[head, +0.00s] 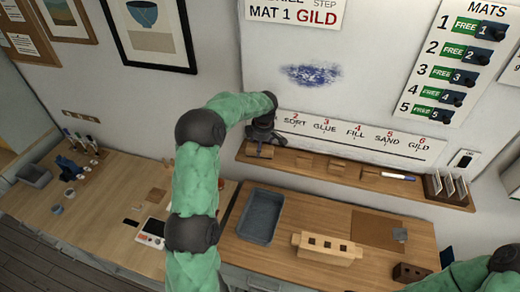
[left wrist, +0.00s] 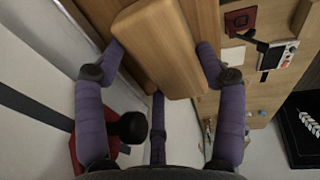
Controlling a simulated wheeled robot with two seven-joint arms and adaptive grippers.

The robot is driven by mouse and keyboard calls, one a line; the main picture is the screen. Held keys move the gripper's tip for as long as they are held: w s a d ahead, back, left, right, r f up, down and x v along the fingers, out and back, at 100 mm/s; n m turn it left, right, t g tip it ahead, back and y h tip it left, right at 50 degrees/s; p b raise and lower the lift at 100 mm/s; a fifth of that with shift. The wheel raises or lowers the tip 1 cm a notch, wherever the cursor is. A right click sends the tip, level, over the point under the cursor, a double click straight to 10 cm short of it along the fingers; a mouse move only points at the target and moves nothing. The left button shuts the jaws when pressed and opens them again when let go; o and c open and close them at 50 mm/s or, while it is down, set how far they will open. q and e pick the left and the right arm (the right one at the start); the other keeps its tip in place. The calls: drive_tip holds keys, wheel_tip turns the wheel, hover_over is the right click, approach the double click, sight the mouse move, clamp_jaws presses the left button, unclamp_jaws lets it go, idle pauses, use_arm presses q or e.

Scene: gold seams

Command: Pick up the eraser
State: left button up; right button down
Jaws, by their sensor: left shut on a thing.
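The eraser is a tan wooden block (left wrist: 160,48) between the purple fingers of my left gripper (left wrist: 160,75) in the left wrist view. In the head view, the eraser (head: 258,152) is at the left end of the ledge under the whiteboard, partly covered by my left gripper (head: 264,138). My left gripper is shut on it from above. I cannot tell whether the eraser touches the ledge. My right arm shows at the bottom right of the head view, but its gripper is not in view.
The wooden ledge (head: 335,174) runs right with several small holders, a marker (head: 398,176) and a card rack (head: 447,187). Below it, the bench holds a grey tray (head: 260,216), a wooden block with square holes (head: 326,248) and a brown board (head: 375,228). The smudged whiteboard (head: 350,85) stands behind.

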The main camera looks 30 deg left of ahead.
use_arm(q)
drive_tip(key=shift+r, duration=0.35)
wheel_tip(320, 180, up, 2)
drive_tip(key=shift+b, duration=0.5)
drive_tip(key=s+d+r+b, duration=0.3)
drive_tip(key=s+d+r, duration=0.6)
drive_tip(key=s+r, duration=0.1)
drive_tip(key=shift+s+d, duration=0.15)
drive_tip(key=shift+d, duration=0.15)
drive_tip(key=shift+r, duration=0.1)
